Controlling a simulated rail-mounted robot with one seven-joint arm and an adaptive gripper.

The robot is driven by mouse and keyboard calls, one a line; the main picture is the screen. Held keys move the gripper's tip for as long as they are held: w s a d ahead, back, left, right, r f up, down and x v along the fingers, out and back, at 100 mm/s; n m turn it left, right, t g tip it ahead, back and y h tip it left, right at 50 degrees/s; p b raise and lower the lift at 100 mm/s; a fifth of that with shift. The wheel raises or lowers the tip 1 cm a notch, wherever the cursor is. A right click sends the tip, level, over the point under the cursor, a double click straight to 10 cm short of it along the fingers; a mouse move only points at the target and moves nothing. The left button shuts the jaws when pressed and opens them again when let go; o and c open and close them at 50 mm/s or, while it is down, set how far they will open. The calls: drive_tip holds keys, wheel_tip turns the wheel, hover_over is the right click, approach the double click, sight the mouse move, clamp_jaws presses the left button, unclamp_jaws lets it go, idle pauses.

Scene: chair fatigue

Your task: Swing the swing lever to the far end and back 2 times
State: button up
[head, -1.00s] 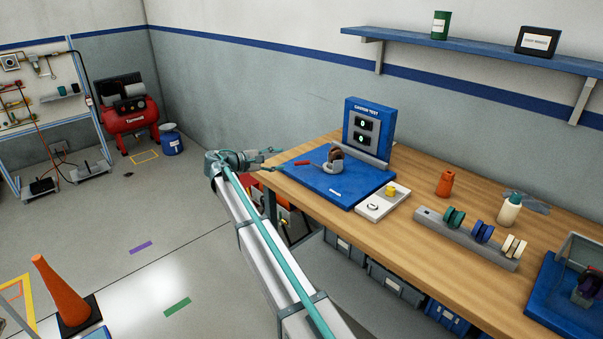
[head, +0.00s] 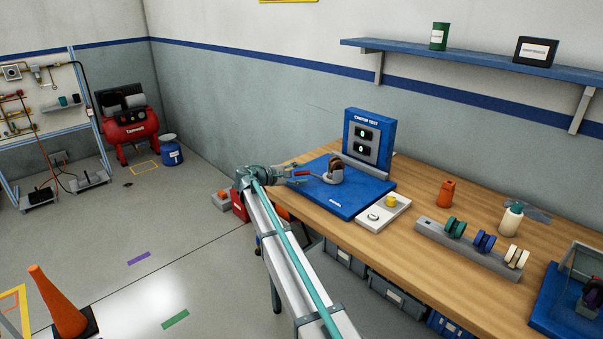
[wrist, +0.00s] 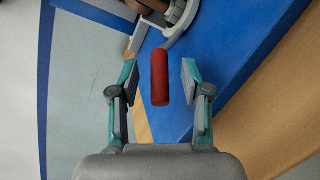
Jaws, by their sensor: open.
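The swing lever has a red grip (head: 301,173) that points left from the caster test rig (head: 343,186) on the workbench. In the wrist view the red grip (wrist: 160,78) lies between the two fingers of my gripper (wrist: 157,85), with a gap on each side. My gripper (head: 297,174) is open and appears not to touch the grip. A brown caster wheel (head: 336,163) sits in a grey mount at the lever's inner end. The blue display panel (head: 368,136) behind it shows two readouts that look like 0.
A white box with a yellow button (head: 391,202) stands right of the rig. Open floor lies to the left.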

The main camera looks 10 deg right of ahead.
drive_tip(key=shift+w+d+f, duration=0.1)
drive_tip(key=shift+w+d, duration=0.05)
drive_tip(key=shift+d, duration=0.2)
clamp_jaws()
